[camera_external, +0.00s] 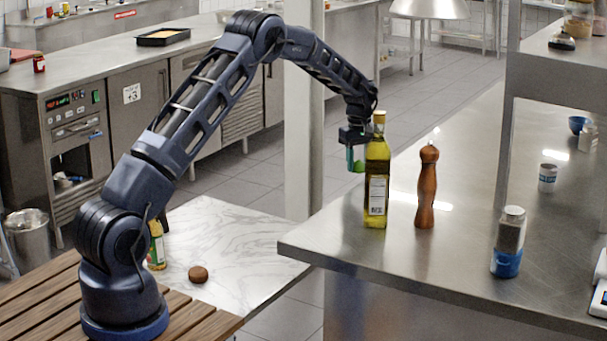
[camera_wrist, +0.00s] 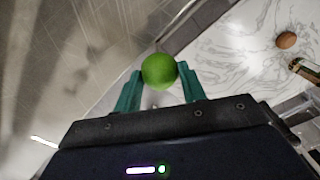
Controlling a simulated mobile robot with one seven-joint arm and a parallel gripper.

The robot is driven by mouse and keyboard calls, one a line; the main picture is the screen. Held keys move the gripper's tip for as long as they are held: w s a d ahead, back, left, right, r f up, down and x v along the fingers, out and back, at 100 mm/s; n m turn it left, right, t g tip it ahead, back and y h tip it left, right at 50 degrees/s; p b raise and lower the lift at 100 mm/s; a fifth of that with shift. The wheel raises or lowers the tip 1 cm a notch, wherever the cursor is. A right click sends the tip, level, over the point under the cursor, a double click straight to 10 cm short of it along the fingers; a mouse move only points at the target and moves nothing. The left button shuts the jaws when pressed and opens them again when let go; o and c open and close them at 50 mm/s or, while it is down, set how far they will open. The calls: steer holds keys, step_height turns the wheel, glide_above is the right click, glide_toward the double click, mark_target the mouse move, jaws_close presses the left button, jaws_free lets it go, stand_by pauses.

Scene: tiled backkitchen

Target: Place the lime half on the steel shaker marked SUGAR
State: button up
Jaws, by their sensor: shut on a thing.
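The lime half (camera_wrist: 159,70) shows as a rounded green shape between the teal fingertips of my gripper (camera_wrist: 159,78) in the wrist view. My gripper is shut on it. In the external view the lime half (camera_external: 359,167) is a small green spot under my gripper (camera_external: 355,160), in the air just left of the oil bottle. Its cut face is not visible. I cannot make out a SUGAR mark on anything. A grey-bodied shaker or jar with a blue lower part (camera_external: 508,242) stands on the steel counter at right, well apart from my gripper.
The tall oil bottle (camera_external: 377,185) and wooden pepper mill (camera_external: 428,187) stand upright on the steel counter (camera_external: 460,255), right of my gripper. A small white-and-blue jar (camera_external: 547,178) stands farther back. A brown round thing (camera_external: 198,274) lies on the marble top (camera_external: 235,240).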

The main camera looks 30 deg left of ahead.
steer(key=s+d+r+m, duration=0.15)
steer(key=d+r, duration=0.25)
steer(key=d, duration=0.5)
steer(key=s+d+r+m, duration=0.1)
steer(key=d+r+m, duration=0.1)
steer(key=d+r, duration=0.45)
step_height(320, 180, up, 23)
steer(key=m, duration=1.1)
glide_above(515, 210)
step_height(515, 210, down, 19)
steer(key=shift+f, duration=0.1)
steer(key=shift+f, duration=0.1)
steer(key=o, duration=1)
steer(key=shift+c, duration=0.2)
